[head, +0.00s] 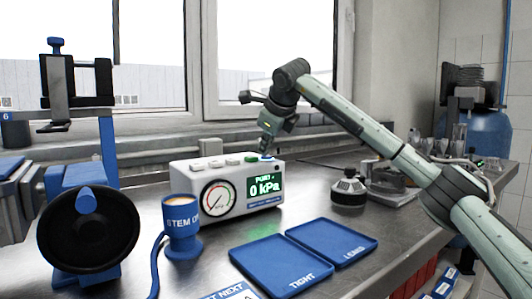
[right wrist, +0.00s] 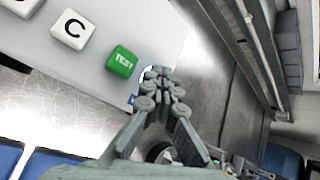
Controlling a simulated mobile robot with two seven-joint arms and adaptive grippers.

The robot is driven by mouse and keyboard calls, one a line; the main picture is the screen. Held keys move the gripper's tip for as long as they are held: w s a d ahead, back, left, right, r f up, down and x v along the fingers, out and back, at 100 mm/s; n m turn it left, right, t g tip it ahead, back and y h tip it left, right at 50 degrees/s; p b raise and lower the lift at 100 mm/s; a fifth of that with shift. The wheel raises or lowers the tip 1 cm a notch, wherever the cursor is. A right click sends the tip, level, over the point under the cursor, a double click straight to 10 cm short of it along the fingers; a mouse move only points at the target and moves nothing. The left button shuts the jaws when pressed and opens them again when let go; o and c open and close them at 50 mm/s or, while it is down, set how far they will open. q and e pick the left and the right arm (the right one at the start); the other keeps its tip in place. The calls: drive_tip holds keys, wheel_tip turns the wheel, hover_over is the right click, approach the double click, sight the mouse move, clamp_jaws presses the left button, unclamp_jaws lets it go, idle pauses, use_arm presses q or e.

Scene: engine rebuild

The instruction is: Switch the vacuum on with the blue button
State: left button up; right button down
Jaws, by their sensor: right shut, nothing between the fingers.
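The white vacuum unit (head: 209,178) stands on the steel bench with a round gauge and a green display (head: 265,187) reading 0 kPa. The blue button (head: 267,158) is at the right end of its top row, mostly hidden by my right gripper. My right gripper (head: 264,149) points down at the button, shut and empty. In the right wrist view its closed fingertips (right wrist: 158,78) are beside the green TEST button (right wrist: 122,61), with only a sliver of blue (right wrist: 147,71) showing behind them. I cannot tell whether the tips touch the button. My left gripper is not in view.
A blue STEM cup (head: 181,241) stands left of the unit. Blue trays marked TIGHT (head: 281,265) and LEAKS (head: 332,243) lie in front. A dark round part (head: 348,190) sits to the right. A blue fixture with a black wheel (head: 88,232) is at left.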

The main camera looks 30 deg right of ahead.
sight(265, 160)
drive_tip(key=shift+d+r+p, duration=0.1)
drive_tip(key=shift+r+p, duration=1.9)
drive_tip(key=shift+r, duration=0.95)
